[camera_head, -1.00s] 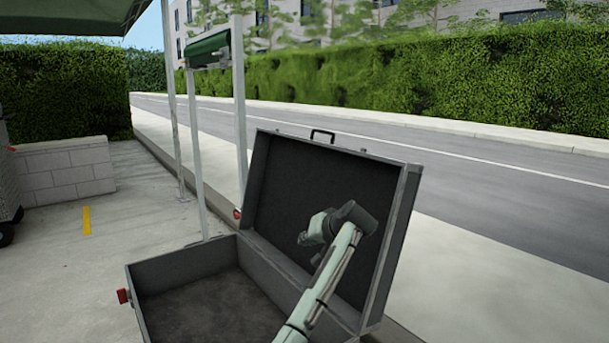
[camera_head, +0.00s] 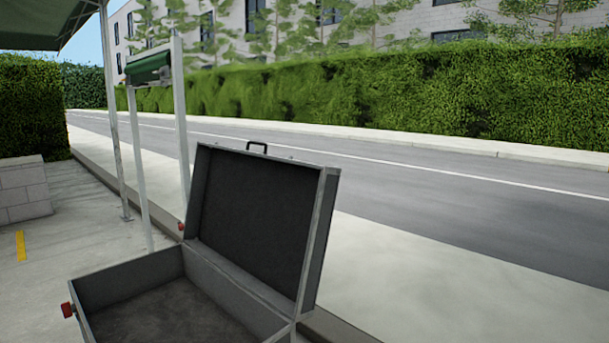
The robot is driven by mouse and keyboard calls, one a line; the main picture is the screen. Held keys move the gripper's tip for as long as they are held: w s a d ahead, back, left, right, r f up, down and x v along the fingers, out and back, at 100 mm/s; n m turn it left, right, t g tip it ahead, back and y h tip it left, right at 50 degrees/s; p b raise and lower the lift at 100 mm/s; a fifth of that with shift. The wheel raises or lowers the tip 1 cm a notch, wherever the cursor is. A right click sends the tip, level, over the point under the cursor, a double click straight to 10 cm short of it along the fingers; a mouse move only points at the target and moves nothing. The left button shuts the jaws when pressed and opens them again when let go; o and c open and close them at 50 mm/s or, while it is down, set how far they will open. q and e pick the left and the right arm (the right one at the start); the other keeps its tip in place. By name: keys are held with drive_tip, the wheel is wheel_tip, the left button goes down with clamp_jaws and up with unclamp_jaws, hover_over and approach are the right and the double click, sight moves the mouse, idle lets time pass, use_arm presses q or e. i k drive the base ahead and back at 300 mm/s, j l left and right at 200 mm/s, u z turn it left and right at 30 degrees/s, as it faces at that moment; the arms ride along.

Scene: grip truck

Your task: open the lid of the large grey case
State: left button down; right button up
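The large grey case (camera_head: 141,261) stands at the lower middle of the head view, partly cut off by the bottom edge. Its lid (camera_head: 258,219) is open and stands up, leaning back a little, with the dark inner face showing. A black handle (camera_head: 257,147) sits on the lid's top edge. The part of the case's inside that shows is dark and looks empty. A red piece (camera_head: 68,310) is on the case's left corner. Neither of my grippers is in view.
A metal post frame (camera_head: 182,120) with a green roll (camera_head: 149,66) stands behind the case on the left. A low block wall (camera_head: 24,190) is at the far left. Pale pavement (camera_head: 430,285) to the right is clear, with a road and hedge beyond.

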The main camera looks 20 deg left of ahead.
sight(264, 219)
drive_tip(key=i+l+u, duration=0.2)
drive_tip(key=i+l, duration=0.15)
drive_tip(key=i, duration=0.25)
drive_tip(key=i+l+u, duration=0.15)
drive_tip(key=i+l, duration=0.3)
drive_tip(key=i, duration=0.1)
